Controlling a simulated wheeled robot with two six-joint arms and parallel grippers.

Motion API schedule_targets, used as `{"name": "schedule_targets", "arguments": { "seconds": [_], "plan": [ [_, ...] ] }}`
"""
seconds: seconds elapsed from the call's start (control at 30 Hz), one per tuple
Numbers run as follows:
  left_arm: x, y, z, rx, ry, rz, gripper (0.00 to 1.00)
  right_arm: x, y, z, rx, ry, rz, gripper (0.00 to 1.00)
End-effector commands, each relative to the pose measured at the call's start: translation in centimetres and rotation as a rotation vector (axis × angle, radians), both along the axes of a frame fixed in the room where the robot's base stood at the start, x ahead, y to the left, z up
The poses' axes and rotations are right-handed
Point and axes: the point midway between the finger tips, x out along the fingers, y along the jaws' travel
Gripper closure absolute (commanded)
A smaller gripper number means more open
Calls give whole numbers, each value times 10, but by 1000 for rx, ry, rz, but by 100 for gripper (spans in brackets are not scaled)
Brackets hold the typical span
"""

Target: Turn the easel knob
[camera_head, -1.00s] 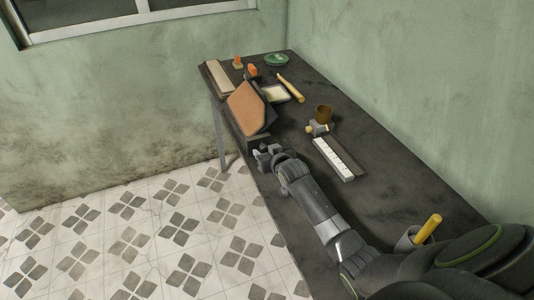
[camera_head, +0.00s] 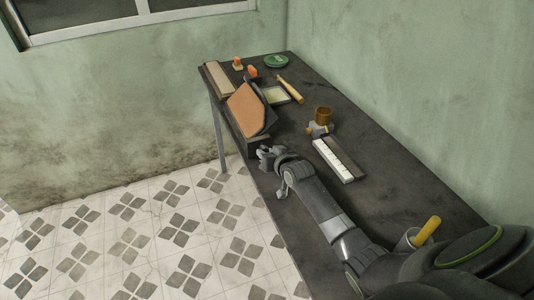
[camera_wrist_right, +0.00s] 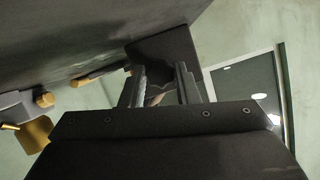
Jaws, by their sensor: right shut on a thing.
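The easel is a dark stand at the near-left edge of the table, with a tilted orange-brown board (camera_head: 246,109) on it. Its dark base (camera_head: 258,146) faces my right gripper (camera_head: 264,153). The right gripper is at the end of the base, low beside the table edge, and shut on the easel knob, which is mostly hidden by the fingers. In the right wrist view the two fingers (camera_wrist_right: 161,84) reach toward a dark block, with a small brownish patch between them. My left gripper is not in view.
A yellow stick (camera_head: 428,228) stands in a grey holder near my arm.

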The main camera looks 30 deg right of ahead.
Motion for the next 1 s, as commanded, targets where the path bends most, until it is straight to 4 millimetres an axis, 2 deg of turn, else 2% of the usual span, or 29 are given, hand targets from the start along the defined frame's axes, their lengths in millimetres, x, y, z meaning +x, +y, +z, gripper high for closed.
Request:
{"name": "schedule_targets", "arguments": {
  "seconds": [0.5,1.0],
  "plan": [
    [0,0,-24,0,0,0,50,0,-3,-4,329,-19,0,94],
    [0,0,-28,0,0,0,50,0,-2,-2,396,-22,-1,94]
  ]
}}
